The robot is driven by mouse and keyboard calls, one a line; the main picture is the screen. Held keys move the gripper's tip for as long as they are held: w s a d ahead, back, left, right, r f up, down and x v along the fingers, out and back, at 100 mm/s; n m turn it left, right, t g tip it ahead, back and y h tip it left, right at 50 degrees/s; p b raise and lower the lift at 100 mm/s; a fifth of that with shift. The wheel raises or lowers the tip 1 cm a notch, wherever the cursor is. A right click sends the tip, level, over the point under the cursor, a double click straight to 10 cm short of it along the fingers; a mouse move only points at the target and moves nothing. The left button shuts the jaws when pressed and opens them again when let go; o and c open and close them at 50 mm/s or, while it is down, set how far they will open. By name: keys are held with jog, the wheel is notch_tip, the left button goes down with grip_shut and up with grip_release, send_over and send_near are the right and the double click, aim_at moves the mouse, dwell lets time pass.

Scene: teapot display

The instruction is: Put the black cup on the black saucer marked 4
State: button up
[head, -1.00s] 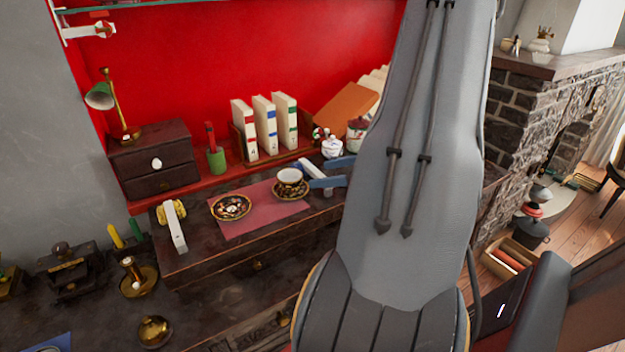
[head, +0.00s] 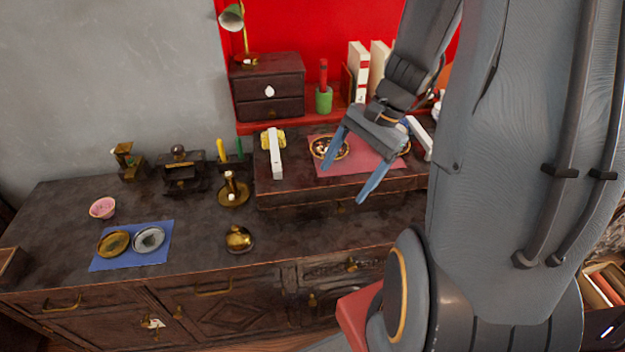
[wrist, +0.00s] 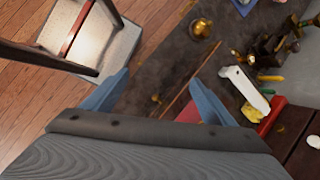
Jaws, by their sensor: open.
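A dark, gold-rimmed patterned saucer (head: 341,153) lies on a red mat (head: 375,162) on the raised dark shelf. Part of a second gold-rimmed dish (head: 405,148) shows at the mat's right edge, mostly behind my arm. I cannot read a 4 on either. The black cup does not show now; the place where it stood is behind my arm. My gripper (head: 345,183) is open and empty, above the front of the red mat. It also shows open in the wrist view (wrist: 158,98), with no cup between its fingers.
A white bar-like piece (head: 274,153) stands left of the mat. A brass candlestick (head: 233,189) and a gold pot (head: 239,238) are on the lower desk. A blue mat (head: 130,262) with two dishes and a pink cup (head: 103,207) are further left.

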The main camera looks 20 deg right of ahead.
jog(key=s+a+r+n+h, duration=0.2)
jog(key=a+n+h, duration=0.3)
jog(key=a+n, duration=0.4)
jog(key=r+n, duration=0.1)
jog(key=n, duration=0.3)
jog(key=shift+a+n+t, duration=0.15)
jog(key=shift+n+t, duration=0.15)
jog(key=shift+t, duration=0.1)
jog(key=shift+c, duration=0.2)
